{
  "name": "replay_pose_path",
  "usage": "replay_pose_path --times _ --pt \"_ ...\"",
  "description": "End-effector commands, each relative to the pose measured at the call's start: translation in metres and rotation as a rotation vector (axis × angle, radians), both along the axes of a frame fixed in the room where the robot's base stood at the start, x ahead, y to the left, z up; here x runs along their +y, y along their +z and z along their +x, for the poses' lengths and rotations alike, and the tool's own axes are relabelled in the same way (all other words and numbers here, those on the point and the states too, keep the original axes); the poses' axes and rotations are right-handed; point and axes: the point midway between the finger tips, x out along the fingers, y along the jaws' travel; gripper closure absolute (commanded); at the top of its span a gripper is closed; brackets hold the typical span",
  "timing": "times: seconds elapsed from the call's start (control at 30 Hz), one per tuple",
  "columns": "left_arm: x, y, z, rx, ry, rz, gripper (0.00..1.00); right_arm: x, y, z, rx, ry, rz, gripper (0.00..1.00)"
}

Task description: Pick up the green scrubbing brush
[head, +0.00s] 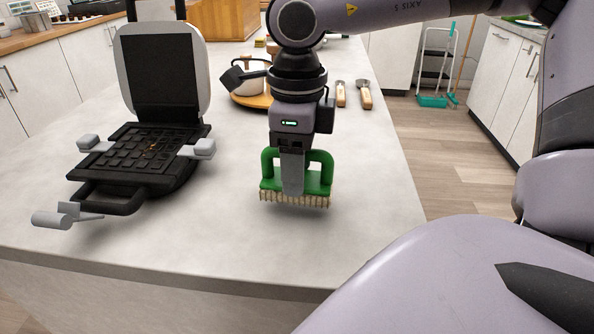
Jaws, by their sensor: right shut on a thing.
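The green scrubbing brush (320,181) has a green arched handle and pale bristles pointing down. It is in the middle of the head view, over the grey counter. My right gripper (292,180) points straight down and is shut on the brush's handle. The brush is upright; I cannot tell for sure whether its bristles touch the counter or hang just above it. My left gripper is not in view.
An open black waffle iron (140,155) stands on the counter (230,245) to the left. The counter in front of the brush is clear.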

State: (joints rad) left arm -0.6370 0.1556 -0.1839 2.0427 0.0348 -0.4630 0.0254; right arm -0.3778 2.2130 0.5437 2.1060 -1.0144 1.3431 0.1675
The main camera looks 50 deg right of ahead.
Motion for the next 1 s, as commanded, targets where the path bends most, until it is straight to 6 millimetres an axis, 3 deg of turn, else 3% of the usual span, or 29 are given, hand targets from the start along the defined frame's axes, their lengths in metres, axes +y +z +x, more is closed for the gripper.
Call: replay_pose_path --times 0.4,0.6,0.8,1.0 --pt "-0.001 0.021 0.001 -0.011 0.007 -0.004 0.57 0.0 0.139 0.001 -0.008 -0.001 -0.002 0.79" --pt "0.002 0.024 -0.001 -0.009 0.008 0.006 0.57 0.0 0.198 0.001 -0.005 0.0 -0.002 0.79" --pt "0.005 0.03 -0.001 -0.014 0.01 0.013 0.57 0.0 0.236 0.0 -0.002 0.002 -0.001 0.79" --pt "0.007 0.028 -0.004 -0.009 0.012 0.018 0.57 0.0 0.252 0.0 0.0 0.003 -0.002 0.79"
